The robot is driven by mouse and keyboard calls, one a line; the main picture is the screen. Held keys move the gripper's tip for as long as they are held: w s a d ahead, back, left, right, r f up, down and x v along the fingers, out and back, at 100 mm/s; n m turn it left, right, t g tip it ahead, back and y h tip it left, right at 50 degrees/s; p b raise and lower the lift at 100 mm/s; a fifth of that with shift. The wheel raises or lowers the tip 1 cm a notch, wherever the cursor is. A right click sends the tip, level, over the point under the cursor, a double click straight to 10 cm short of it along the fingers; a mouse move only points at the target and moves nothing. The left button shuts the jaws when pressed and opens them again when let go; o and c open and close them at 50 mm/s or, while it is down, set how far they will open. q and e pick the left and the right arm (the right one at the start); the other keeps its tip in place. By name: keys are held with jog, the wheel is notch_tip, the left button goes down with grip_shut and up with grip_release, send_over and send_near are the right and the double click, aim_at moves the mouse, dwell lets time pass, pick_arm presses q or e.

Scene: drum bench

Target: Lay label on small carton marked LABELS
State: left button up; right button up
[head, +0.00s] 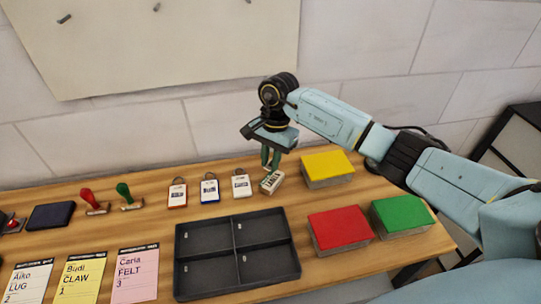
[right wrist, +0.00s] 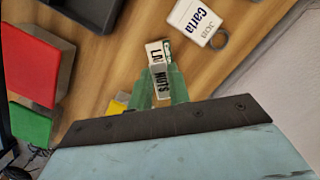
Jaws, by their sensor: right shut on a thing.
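The small white carton (head: 271,183) stands on the bench below my right gripper, between the white job tag and the yellow-topped block. In the right wrist view the carton (right wrist: 155,50) shows the letters "LA"; the rest of its word is hidden. My right gripper (head: 271,160) points down and is shut on a small white label (right wrist: 160,85), on which "NOTS" can be read between the green fingers. The label lies over part of the carton in that view. I cannot tell whether it touches the carton. My left gripper is not in view.
A dark four-compartment tray (head: 237,214) lies in front. Red (head: 340,227), green (head: 401,212) and yellow (head: 327,163) blocks stand to the right. Job tags (head: 209,190) lie left of the carton. Stamps (head: 128,196) and name cards (head: 81,279) are farther left.

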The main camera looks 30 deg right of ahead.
aim_at(271, 181)
jog(key=shift+f+b, duration=0.35)
jog(key=shift+f, duration=0.5)
jog(key=shift+f+b, duration=0.5)
jog(key=shift+f, duration=0.45)
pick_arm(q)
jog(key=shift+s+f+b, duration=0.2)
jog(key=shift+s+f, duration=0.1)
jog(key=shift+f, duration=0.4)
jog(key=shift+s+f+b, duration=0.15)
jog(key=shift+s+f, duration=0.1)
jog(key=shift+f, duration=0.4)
pick_arm(e)
jog(key=shift+f, duration=0.65)
jog(key=o, duration=0.7)
